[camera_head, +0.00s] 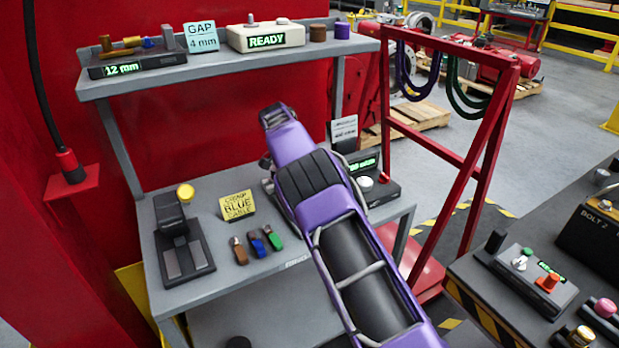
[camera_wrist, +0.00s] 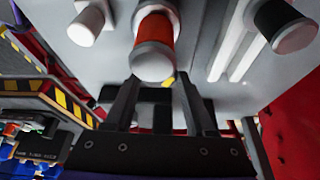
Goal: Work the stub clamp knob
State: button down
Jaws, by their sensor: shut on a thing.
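In the wrist view, my gripper (camera_wrist: 160,92) has its two dark fingers on either side of the grey end of an orange-red cylindrical knob (camera_wrist: 156,42), and it is shut on this knob. The knob sticks out from a grey fixture. No label shows, so I cannot tell for certain that it is the stub clamp knob. A small yellow spot shows beside its end. In the head view, my purple arm reaches over the grey bench and hides my gripper and the held knob. A dark fixture (camera_head: 386,190) with a green display and a white knob (camera_head: 365,184) shows just right of my arm.
On the bench, a yellow card (camera_head: 237,206), several small coloured connectors (camera_head: 256,244) and a black pedal-like device (camera_head: 183,250) lie left of my arm. An upper shelf (camera_head: 215,66) spans above. A red frame (camera_head: 485,150) stands at the right. Other knobs (camera_wrist: 86,24) flank the held one.

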jog(key=shift+m, duration=0.5)
jog(key=shift+c, duration=1.2)
grip_release()
jog(key=shift+r, duration=0.15)
